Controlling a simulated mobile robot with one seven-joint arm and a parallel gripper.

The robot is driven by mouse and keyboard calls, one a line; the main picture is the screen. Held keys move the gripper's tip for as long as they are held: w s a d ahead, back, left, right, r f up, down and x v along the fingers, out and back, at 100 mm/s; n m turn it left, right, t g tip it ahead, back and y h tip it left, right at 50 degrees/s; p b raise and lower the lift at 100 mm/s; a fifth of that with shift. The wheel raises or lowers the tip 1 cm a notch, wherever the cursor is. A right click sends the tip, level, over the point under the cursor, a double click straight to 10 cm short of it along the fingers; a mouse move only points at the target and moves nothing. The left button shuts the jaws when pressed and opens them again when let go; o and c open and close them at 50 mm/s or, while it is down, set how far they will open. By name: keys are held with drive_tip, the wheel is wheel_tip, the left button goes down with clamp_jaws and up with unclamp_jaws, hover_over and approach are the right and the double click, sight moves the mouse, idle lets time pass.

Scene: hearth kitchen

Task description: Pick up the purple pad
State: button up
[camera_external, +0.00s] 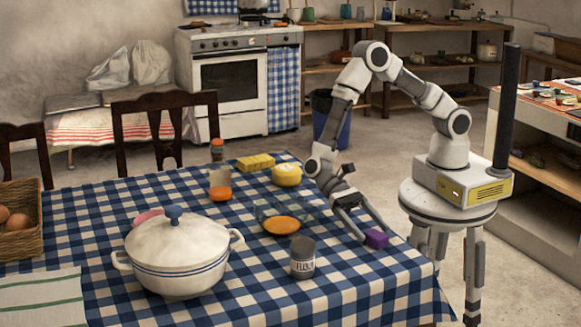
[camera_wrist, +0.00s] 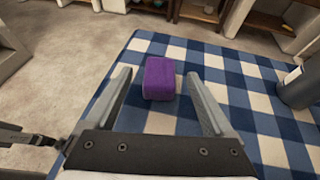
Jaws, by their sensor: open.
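The purple pad (camera_external: 376,239) is a small block lying on the blue checkered tablecloth near the table's right edge. In the wrist view the purple pad (camera_wrist: 160,78) lies ahead, between the lines of the two open fingers and a little nearer the left one. My gripper (camera_external: 358,228) is open, low over the cloth at the pad. In the wrist view my gripper (camera_wrist: 162,85) has a finger on each side of the pad, with nothing held. I cannot tell whether a finger touches the pad.
A dark grey can (camera_external: 302,257) stands left of the pad; it also shows in the wrist view (camera_wrist: 300,86). A glass dish (camera_external: 281,224) with orange contents and a white lidded pot (camera_external: 177,250) are further left. The table edge is close beside the pad.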

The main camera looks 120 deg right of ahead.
sight(374, 233)
drive_tip(key=x, duration=0.3)
drive_tip(key=shift+a, duration=0.1)
drive_tip(key=shift+r, duration=0.1)
clamp_jaws()
